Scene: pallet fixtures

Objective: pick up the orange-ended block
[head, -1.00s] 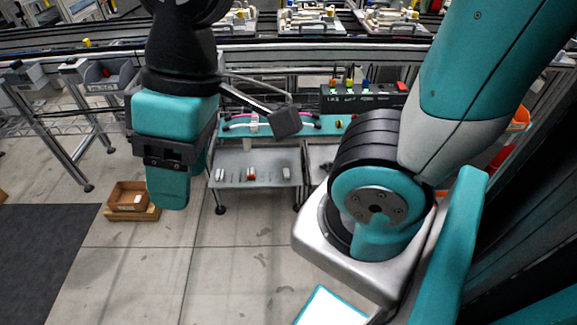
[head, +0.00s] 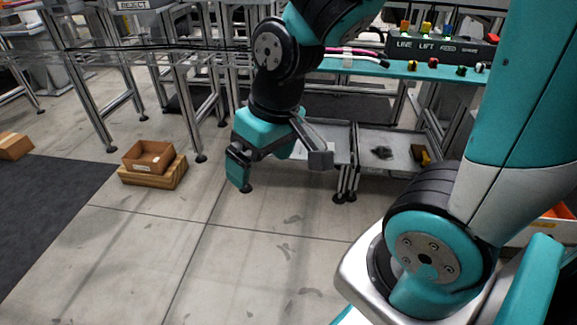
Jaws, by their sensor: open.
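I cannot make out the orange-ended block in the head view. The left grey tray (head: 340,141) of the low stand is partly covered by my arm and gripper, so what lies on it is largely hidden. My gripper (head: 240,178) points down in front of this tray, on its left side in the picture. Its jaws are open, with nothing seen between them, though the fingers overlap from this angle.
The right grey tray (head: 400,138) holds a dark item (head: 382,152) and a yellow-orange item (head: 421,155). A teal shelf (head: 395,69) and a button panel (head: 440,48) stand above. Brown boxes (head: 150,177) sit on the floor at left. The front floor is clear.

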